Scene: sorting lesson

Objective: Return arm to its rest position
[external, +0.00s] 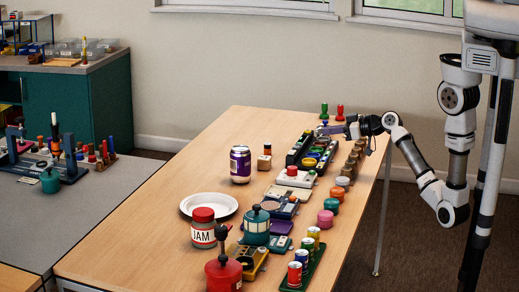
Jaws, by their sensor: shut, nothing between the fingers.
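My gripper (322,131) is at the far end of the wooden table (140,235), at the end of my arm (408,146), which reaches in from the right. The gripper is shut with nothing held. It is close above a dark tray of coloured pieces (314,160) and near a small blue piece. The view is too small to tell whether it touches anything. My elbow hangs low, to the right of the table's edge.
Green (324,111) and red (340,113) pegs stand behind the gripper. A row of coloured knobs lines the right edge. The table's left middle is clear.

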